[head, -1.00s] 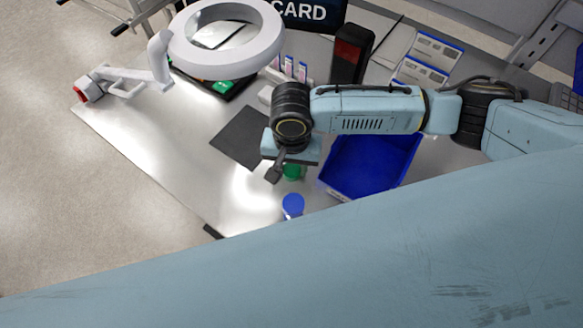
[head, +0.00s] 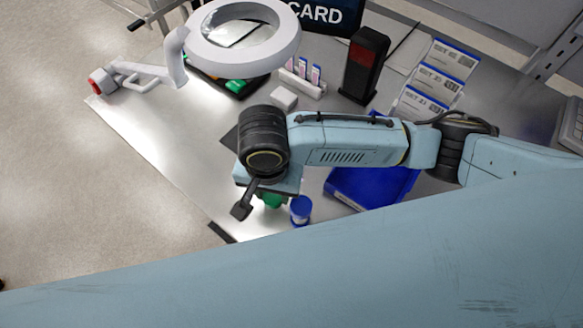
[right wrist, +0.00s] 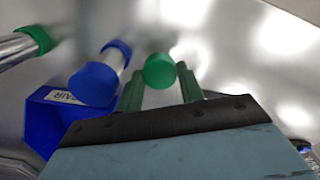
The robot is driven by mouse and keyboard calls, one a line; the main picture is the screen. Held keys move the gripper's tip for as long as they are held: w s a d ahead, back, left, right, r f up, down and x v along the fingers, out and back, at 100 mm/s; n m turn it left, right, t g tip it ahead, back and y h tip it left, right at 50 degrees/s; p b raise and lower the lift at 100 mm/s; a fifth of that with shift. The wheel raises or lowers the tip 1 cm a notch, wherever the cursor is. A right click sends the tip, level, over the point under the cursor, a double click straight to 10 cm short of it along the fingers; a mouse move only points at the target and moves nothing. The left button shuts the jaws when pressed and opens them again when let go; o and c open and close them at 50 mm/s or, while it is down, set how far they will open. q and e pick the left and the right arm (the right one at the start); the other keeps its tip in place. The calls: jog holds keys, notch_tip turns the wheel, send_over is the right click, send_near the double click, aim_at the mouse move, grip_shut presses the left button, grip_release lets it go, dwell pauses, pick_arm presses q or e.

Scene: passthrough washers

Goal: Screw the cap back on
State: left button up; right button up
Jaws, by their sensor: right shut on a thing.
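My right gripper (right wrist: 160,88) is shut on a green cap (right wrist: 159,70), which shows between its two green-tinted fingers in the right wrist view. In the head view, the right gripper (head: 262,198) points down near the table's front edge, with green (head: 272,200) showing beneath it. A blue-topped container (head: 301,207) stands just right of the gripper, apart from it. The fingertips are hidden in the head view. My left gripper is not in view.
A blue bin (head: 350,188) lies under my right forearm. A black tower with a red panel (head: 365,65), label cards (head: 437,80) and a small rack (head: 303,82) stand at the back. A ring lamp (head: 243,60) overhangs the left. The left table (head: 165,135) is clear.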

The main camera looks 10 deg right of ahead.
jog(key=s+a, duration=0.1)
jog(key=a, duration=0.1)
jog(key=s+a, duration=0.4)
jog(key=a, duration=0.1)
jog(key=shift+s, duration=0.2)
